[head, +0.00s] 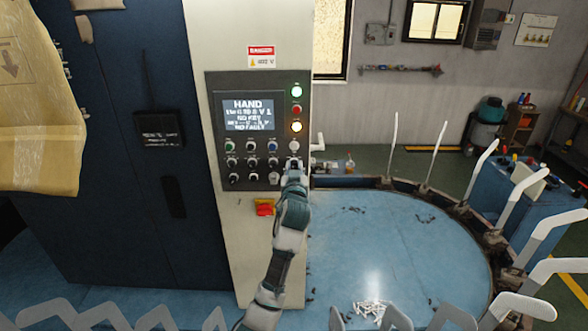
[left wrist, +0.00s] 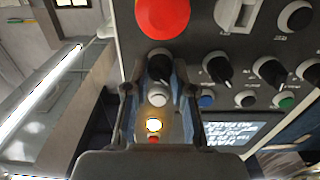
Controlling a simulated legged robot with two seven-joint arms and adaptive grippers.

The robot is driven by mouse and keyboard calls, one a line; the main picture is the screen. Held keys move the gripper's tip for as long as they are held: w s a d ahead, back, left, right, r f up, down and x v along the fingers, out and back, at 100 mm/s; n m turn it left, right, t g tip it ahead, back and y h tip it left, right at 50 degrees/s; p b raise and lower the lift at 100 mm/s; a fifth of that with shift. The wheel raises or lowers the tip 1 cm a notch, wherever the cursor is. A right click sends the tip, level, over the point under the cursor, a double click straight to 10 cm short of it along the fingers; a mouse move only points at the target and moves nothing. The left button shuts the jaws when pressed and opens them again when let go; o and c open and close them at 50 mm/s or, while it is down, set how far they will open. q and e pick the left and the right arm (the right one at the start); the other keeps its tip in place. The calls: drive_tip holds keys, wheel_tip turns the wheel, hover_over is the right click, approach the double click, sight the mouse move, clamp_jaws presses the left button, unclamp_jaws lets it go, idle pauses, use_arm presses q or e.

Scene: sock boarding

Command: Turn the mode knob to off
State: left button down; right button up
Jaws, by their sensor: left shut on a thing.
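The control panel (head: 261,131) stands upright on the cream cabinet front, with a lit display (head: 248,114) headed HAND. My left gripper (head: 293,166) is at the panel's right edge, below the indicator lamps. In the left wrist view, where the panel appears upside down, my left gripper (left wrist: 159,78) is shut on a black knob (left wrist: 160,64), one finger on each side. The knob's label is hidden, so I cannot read its setting. Other black knobs (left wrist: 218,68) sit beside it. My right gripper is not in view.
A large red button (left wrist: 162,18) is close to the gripped knob; it also shows in the head view (head: 265,207). A silver switch (left wrist: 237,12) is beside it. A round blue table (head: 400,250) with upright pale boards lies to the right.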

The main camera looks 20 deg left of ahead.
use_arm(q)
drive_tip(key=shift+m, duration=0.3)
drive_tip(key=shift+r+m+p, duration=0.1)
drive_tip(key=shift+m+p, duration=0.45)
drive_tip(key=shift+m, duration=0.85)
drive_tip(key=m, duration=0.5)
drive_tip(key=shift+m, duration=0.3)
drive_tip(key=c, duration=1)
unclamp_jaws()
drive_tip(key=shift+d, duration=0.1)
drive_tip(key=shift+o, duration=0.2)
drive_tip(key=shift+w+f, duration=0.15)
drive_tip(key=shift+f, duration=0.05)
